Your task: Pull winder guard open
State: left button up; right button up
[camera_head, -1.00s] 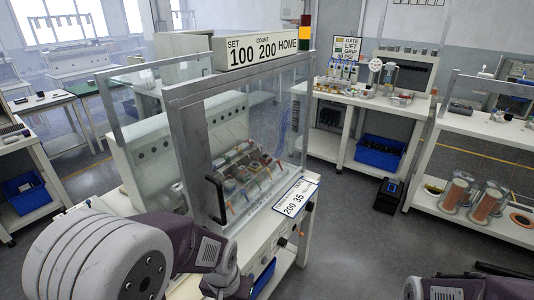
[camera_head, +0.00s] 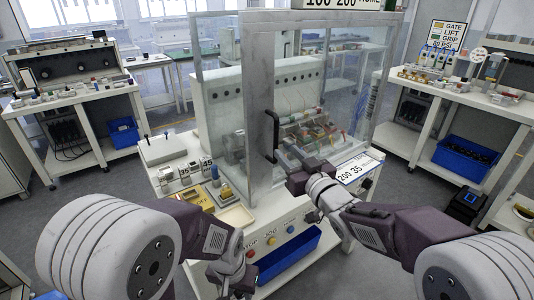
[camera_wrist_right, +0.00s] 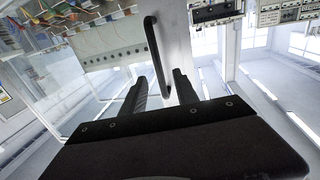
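The winder guard is a clear panel in a grey metal frame (camera_head: 259,110) on the front of the winder, and it looks closed. Its upright black bar handle (camera_head: 272,136) is on the frame; the handle also shows in the right wrist view (camera_wrist_right: 156,52). My right gripper (camera_head: 290,168) is just below and right of the handle. In the right wrist view its two black fingers (camera_wrist_right: 160,88) are apart, with the handle's end reaching toward the gap; I cannot tell if they touch. My left gripper (camera_head: 236,280) hangs low at the front, its fingers unclear.
A tray (camera_head: 236,216) and small parts lie on the machine's front left ledge. A blue bin (camera_head: 290,255) sits below the coloured buttons.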

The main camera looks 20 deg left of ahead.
aim_at(277, 140)
jog(key=p+x, duration=0.1)
jog(key=x, duration=0.7)
jog(key=shift+w+a+r, duration=0.1)
jog(key=shift+w+r, duration=0.1)
jog(key=shift+w, duration=0.15)
grip_shut()
dwell(1.0)
